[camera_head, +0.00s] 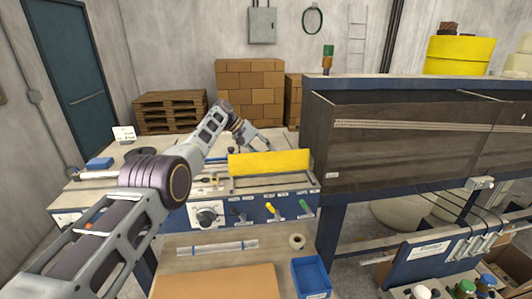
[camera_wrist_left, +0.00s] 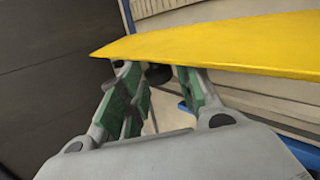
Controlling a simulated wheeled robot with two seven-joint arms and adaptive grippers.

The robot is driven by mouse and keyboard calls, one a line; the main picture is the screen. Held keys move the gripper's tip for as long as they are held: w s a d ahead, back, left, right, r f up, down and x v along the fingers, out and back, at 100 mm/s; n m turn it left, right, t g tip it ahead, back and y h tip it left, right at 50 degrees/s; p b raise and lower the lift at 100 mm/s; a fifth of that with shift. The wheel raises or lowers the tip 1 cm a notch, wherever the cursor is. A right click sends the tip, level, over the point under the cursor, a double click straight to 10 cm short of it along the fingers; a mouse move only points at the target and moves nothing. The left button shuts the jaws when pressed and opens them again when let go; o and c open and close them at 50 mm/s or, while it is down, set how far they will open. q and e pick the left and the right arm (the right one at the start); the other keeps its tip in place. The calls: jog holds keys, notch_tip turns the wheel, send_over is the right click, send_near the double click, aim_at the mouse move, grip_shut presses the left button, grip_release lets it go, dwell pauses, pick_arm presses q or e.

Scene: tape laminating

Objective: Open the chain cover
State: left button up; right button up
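The yellow chain cover (camera_head: 270,163) is a long panel on the blue-fronted machine, standing tilted up along its length. It also spans the top of the left wrist view (camera_wrist_left: 220,45). My left gripper (camera_head: 262,146) is at the far side of the cover, close to its upper edge, and the cover partly hides it. In the left wrist view the two green-padded fingers of the left gripper (camera_wrist_left: 160,75) are apart with nothing between them. Their tips lie at the cover's edge; I cannot tell whether they touch it. My right gripper is not in view.
A dark walled housing (camera_head: 400,150) stands just right of the cover. Levers and a knob (camera_head: 207,214) line the machine's front. A blue bin (camera_head: 311,278), a tape roll (camera_head: 297,241) and cardboard (camera_head: 215,282) lie below. Stacked boxes (camera_head: 250,90) stand behind.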

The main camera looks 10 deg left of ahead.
pick_arm(q)
jog(key=shift+o, duration=0.6)
jog(key=shift+s, duration=0.1)
jog(key=shift+d, duration=0.1)
jog(key=v, duration=1.2)
dwell(0.4)
